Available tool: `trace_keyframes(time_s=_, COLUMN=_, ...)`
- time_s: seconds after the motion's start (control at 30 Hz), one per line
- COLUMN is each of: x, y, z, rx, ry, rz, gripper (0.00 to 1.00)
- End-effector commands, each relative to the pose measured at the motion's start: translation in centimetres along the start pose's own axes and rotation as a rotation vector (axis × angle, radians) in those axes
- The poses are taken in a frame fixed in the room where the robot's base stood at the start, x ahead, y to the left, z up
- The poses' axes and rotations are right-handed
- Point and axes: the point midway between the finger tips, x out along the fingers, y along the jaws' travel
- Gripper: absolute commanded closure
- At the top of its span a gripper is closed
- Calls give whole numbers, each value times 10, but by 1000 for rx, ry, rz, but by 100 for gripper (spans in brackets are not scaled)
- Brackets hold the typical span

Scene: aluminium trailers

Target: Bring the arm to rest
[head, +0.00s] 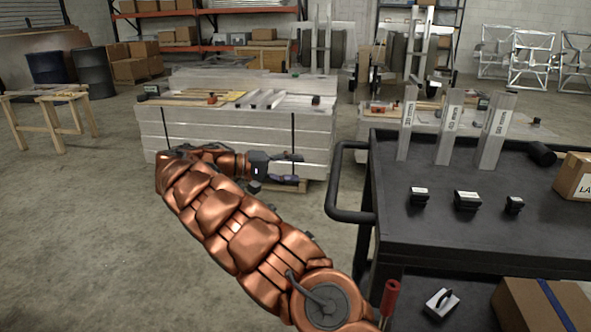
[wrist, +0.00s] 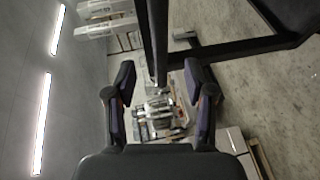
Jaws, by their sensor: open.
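My copper-coloured arm reaches from the lower middle of the head view up and left, then bends so that my gripper (head: 300,168) points right. In that view it shows in front of the low silver trailer body (head: 235,135). My gripper also shows in the wrist view (wrist: 159,75), with its two dark fingers spread apart and nothing held between them. A dark post (wrist: 155,40) shows beyond the fingers there; whether it is close to them I cannot tell.
A black cart (head: 440,215) with a side handle (head: 335,185) stands right of my arm. It bears upright aluminium profiles (head: 447,127), small black blocks (head: 466,200) and a carton (head: 575,177). A wooden trestle (head: 45,115) stands far left. Floor at left (head: 80,230) is clear.

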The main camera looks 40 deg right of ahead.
Motion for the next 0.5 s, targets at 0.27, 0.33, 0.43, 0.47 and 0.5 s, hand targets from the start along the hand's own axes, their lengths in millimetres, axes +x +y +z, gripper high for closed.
trace_keyframes(time_s=0.27, x=0, y=0, z=0, rx=0, ry=0, rz=0, gripper=46)
trace_keyframes(time_s=0.33, x=0, y=1, z=0, rx=1, ry=1, rz=-1, gripper=46)
trace_keyframes(time_s=0.43, x=0, y=8, z=3, rx=-2, ry=-3, rz=-4, gripper=46)
trace_keyframes(time_s=0.47, x=0, y=13, z=4, rx=-4, ry=-4, rz=-7, gripper=46)
trace_keyframes(time_s=0.5, x=-1, y=21, z=7, rx=-7, ry=-7, rz=-12, gripper=46)
